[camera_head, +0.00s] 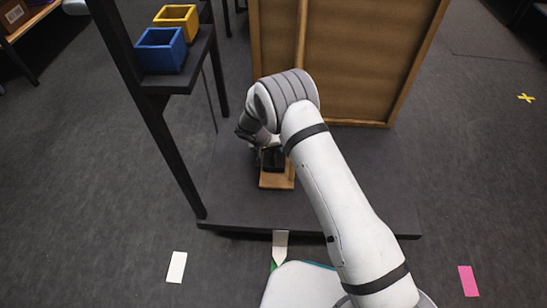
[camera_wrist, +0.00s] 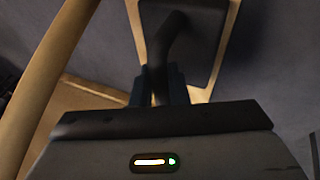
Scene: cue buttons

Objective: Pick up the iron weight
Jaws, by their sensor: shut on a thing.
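The iron weight (camera_head: 274,160) is a dark block with a handle. In the head view it is at a small wooden base (camera_head: 276,183) on the dark platform, partly hidden by my arm. The wrist view shows the weight (camera_wrist: 193,22) at the top, over the pale wooden base (camera_wrist: 228,40). Its curved dark handle runs down between the fingers of my gripper (camera_wrist: 160,88). My gripper is shut on this handle. I cannot tell whether the weight touches the base.
Floor at the right is mostly open.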

